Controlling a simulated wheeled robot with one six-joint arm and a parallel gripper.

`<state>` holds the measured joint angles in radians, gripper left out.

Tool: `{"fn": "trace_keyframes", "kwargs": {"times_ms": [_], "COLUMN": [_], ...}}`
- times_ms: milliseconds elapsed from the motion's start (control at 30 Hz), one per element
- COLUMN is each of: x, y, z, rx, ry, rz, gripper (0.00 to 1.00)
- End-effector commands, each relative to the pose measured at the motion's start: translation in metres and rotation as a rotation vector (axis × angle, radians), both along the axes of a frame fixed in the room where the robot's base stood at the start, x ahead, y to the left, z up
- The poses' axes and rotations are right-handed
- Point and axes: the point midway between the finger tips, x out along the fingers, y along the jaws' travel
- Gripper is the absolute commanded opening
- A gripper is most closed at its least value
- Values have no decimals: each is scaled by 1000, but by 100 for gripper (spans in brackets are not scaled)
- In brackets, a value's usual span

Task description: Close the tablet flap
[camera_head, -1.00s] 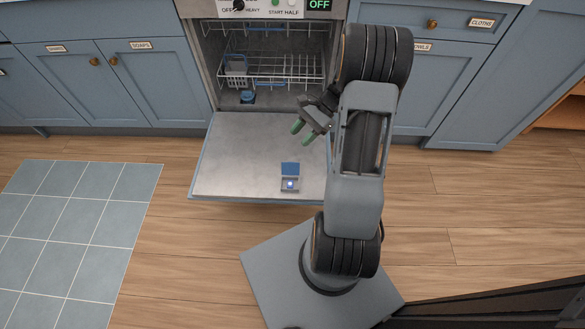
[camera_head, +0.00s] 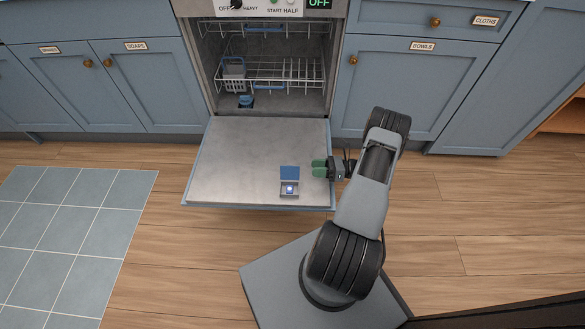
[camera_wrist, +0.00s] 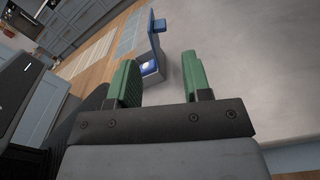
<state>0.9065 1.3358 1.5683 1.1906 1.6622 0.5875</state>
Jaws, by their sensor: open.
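The tablet flap (camera_head: 290,172) is a small blue lid standing raised at the back of the detergent cup. The cup (camera_head: 289,190) is set in the lowered dishwasher door (camera_head: 240,150) and holds a pale tablet. My gripper (camera_head: 319,168) is open and empty, to the right of the flap and apart from it, over the door's right side. In the wrist view the green fingertips (camera_wrist: 160,72) are spread, with the blue flap (camera_wrist: 154,44) and the cup (camera_wrist: 151,72) seen beyond and between them.
The dishwasher's wire rack (camera_head: 280,72) sits inside the open cavity above the door. A small blue cap (camera_head: 246,100) is on the cavity floor. Blue cabinets (camera_head: 415,85) stand on both sides. The door's left part is bare.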

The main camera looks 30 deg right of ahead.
Motion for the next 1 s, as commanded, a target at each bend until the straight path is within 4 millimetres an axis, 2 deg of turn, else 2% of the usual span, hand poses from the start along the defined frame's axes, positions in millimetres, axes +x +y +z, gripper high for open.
{"fn": "trace_keyframes", "kwargs": {"times_ms": [33,200,433,700,1000], "x": [5,21,37,45,46], "y": [11,39,67,81,82], "z": [-1,-1,-1,0,0], "rx": [0,-2,-1,-2,-2], "ry": [1,0,1,0,0], "rz": [6,5,5,2,2], "gripper": [45,45,45,45,45]}}
